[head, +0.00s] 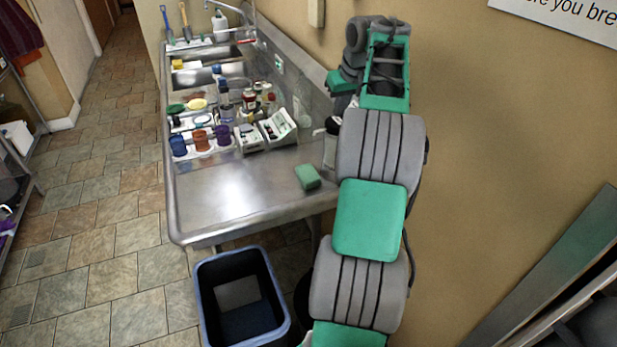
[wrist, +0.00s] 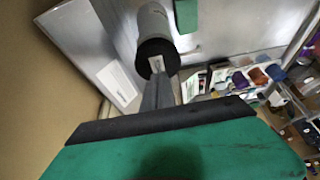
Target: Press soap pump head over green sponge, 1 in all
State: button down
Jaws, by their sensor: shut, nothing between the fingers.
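The green sponge (head: 308,177) lies on the steel counter, left of my arm in the head view. It also shows at the top of the wrist view (wrist: 186,14). A pale soap bottle with a black top (head: 329,150) stands to the right of the sponge, partly hidden by my arm. In the wrist view the bottle (wrist: 153,22) is seen with its black top facing the camera. My gripper (wrist: 157,80) is shut and empty, its fingertips just at or over the pump top; I cannot tell whether they touch. My gripper is hidden in the head view.
Purple and orange cups (head: 201,140), white boxes (head: 265,131) and several small bottles crowd the counter behind. The front of the steel counter (head: 225,205) is clear. A wall is close on the right. A blue bin (head: 240,300) stands below the front edge.

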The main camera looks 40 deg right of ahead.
notch_tip(320, 180, up, 6)
jog(key=p, duration=0.6)
jog(key=shift+a, duration=0.1)
jog(key=a+r+n+y, duration=0.1)
jog(key=a+r+n, duration=0.1)
jog(key=a, duration=2.5)
jog(key=s+a+f, duration=0.5)
jog(key=s+a, duration=0.3)
jog(key=s+a+f+n, duration=0.1)
jog(key=s+a+f, duration=0.4)
jog(key=s+a, duration=0.3)
jog(key=shift+a+n, duration=0.25)
jog(key=shift+n, duration=0.05)
